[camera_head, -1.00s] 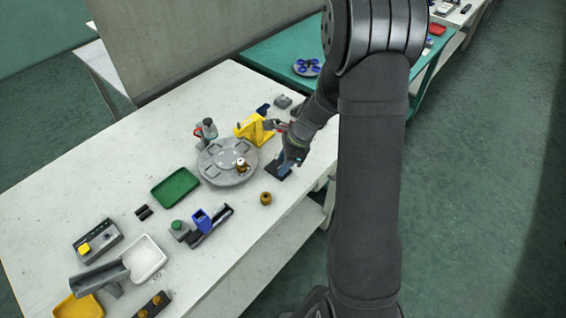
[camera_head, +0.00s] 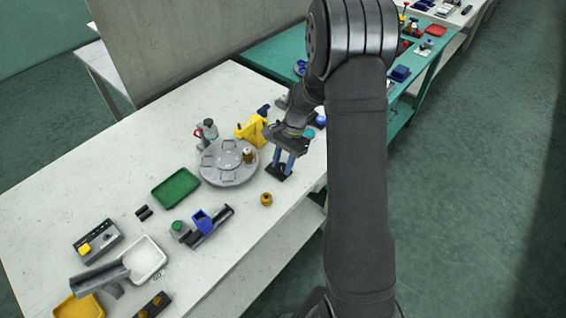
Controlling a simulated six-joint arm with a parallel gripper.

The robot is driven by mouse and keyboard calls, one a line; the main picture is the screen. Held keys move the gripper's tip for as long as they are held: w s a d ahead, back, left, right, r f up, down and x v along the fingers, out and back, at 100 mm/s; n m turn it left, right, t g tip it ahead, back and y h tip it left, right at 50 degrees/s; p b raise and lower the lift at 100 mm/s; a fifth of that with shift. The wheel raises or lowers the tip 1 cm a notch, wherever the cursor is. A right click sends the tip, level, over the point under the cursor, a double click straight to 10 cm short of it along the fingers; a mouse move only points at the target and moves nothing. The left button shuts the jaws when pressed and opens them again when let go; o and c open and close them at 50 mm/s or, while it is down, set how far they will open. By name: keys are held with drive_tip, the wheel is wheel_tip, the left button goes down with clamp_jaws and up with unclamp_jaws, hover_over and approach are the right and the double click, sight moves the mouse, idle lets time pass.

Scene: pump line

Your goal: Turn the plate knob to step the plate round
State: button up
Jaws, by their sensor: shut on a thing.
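The round grey plate (camera_head: 222,178) sits on the white table, with several raised pockets on its top. A small brown and white bottle (camera_head: 248,156) stands at its right side. A dark square base (camera_head: 271,172) is on the table just right of the plate. My gripper (camera_head: 281,168) points down over this base, its two blue-grey fingers on either side of its middle. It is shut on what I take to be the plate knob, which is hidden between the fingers.
A yellow bracket (camera_head: 250,130) and a grey and red device (camera_head: 207,130) stand behind the plate. A small brown knob-like piece (camera_head: 266,199) is in front of the base. A green tray (camera_head: 176,188) and a blue holder (camera_head: 201,220) lie nearer.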

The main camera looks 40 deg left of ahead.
drive_tip(key=n, duration=0.2)
drive_tip(key=n+h, duration=0.1)
drive_tip(key=n, duration=0.1)
drive_tip(key=shift+a+n+t+h, duration=0.15)
drive_tip(key=shift+n+t+h, duration=0.15)
drive_tip(key=shift+s+n+t+h, duration=0.1)
drive_tip(key=shift+n+t+h, duration=0.4)
drive_tip(key=shift+n, duration=1.4)
drive_tip(key=o, duration=1)
drive_tip(key=shift+c, duration=0.2)
drive_tip(key=shift+a, duration=0.1)
drive_tip(key=v, duration=1.7)
drive_tip(key=shift+w+a, duration=0.2)
drive_tip(key=shift+a, duration=0.05)
